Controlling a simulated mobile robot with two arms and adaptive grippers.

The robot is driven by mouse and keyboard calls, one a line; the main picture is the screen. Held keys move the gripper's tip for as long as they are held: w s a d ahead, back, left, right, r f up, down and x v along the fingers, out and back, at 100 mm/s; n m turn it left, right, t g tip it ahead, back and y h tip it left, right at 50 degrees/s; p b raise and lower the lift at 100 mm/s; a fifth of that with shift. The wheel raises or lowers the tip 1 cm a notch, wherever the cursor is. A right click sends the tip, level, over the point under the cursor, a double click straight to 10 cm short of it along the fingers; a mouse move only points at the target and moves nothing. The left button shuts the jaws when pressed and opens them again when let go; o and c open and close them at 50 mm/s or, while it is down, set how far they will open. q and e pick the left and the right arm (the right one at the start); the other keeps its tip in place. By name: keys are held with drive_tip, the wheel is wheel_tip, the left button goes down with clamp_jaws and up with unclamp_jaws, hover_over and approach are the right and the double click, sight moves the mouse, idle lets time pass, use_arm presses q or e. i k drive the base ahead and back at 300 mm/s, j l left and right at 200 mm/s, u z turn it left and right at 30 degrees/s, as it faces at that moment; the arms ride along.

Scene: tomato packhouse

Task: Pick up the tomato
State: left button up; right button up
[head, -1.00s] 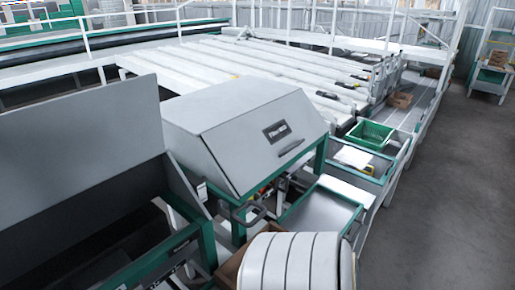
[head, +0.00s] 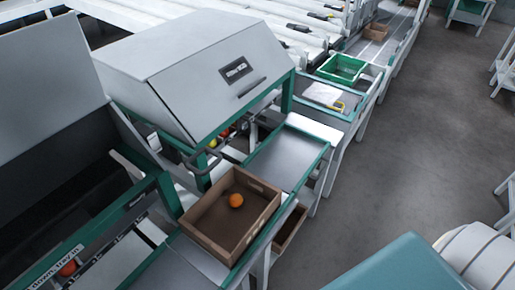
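An orange-red tomato (head: 236,200) lies in a brown open box (head: 213,253) on the green-edged bench. It sits near the middle of the box floor, with bare floor around it. A red tomato (head: 68,268) shows in the machine at the lower left, partly hidden. More small red and yellow fruits (head: 225,133) show under the grey hooded machine. Neither of my grippers is in the head view.
The grey hooded machine (head: 190,70) stands behind the box. A grey bench top (head: 285,158) is bare beyond it. A green crate (head: 341,69) and a white cloth-like item (head: 322,94) stand farther along. Grey floor (head: 420,150) is open to the right.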

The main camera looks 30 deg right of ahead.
sight(236, 201)
drive_tip(key=z, duration=0.6)
drive_tip(key=u, duration=1.45)
drive_tip(key=z, duration=1.45)
